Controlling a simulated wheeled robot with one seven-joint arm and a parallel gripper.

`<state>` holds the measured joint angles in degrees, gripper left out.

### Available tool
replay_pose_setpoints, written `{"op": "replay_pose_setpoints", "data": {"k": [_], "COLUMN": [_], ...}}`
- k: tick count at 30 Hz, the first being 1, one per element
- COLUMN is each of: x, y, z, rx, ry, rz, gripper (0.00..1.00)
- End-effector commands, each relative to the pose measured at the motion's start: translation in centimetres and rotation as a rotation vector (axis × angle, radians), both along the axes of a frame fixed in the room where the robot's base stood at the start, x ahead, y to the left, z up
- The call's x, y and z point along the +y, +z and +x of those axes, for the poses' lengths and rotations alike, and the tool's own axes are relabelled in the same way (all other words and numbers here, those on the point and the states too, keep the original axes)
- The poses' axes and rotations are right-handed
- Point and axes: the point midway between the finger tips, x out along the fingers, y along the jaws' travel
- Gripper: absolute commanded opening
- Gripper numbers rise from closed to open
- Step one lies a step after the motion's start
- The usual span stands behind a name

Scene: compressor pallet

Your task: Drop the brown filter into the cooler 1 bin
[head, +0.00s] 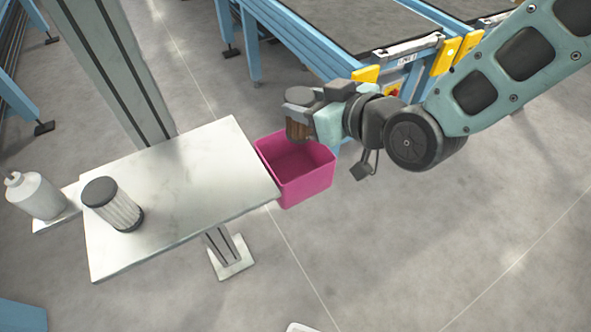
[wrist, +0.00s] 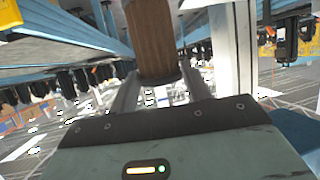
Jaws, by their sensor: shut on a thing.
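The brown filter (head: 298,130) has a dark grey cap and is held by my gripper (head: 312,118) in the head view. In the wrist view its brown pleated body (wrist: 152,40) stands between the two fingers, with a dark rim at its lower end. A pink open bin (head: 305,178) sits at the right end of the metal table. In the head view the filter appears over the back part of the bin opening. The exact height above the rim is hard to tell. The visible inside of the bin looks empty. Any label on it cannot be read.
The metal table (head: 190,180) carries a white pleated filter (head: 120,208) with dark caps at its left. A white bottle (head: 37,195) stands on a small plate at the far left. A grey post rises behind the table. A blue-framed conveyor (head: 310,45) runs behind. Floor at right is clear.

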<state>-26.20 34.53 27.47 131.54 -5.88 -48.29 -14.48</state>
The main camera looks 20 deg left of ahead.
Motion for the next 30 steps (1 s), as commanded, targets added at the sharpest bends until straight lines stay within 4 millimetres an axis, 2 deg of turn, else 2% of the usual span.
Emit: {"op": "replay_pose_setpoints", "data": {"k": [1,4,14,15,17,30], "x": [0.0,0.0,0.0,0.0,0.0,0.1], "y": [-1.0,-1.8,-2.0,-2.0,-2.0,-1.5], "z": [0.0,0.0,0.0,0.0,0.0,0.2], "rx": [0.0,-0.001,-0.001,-0.001,-0.001,-0.001], "ry": [0.0,0.0,-0.001,-0.001,-0.001,-0.001], "rz": [0.001,0.002,0.002,0.002,0.002,0.002], "gripper": [0.24,0.24,0.24,0.56,0.72,0.73]}}
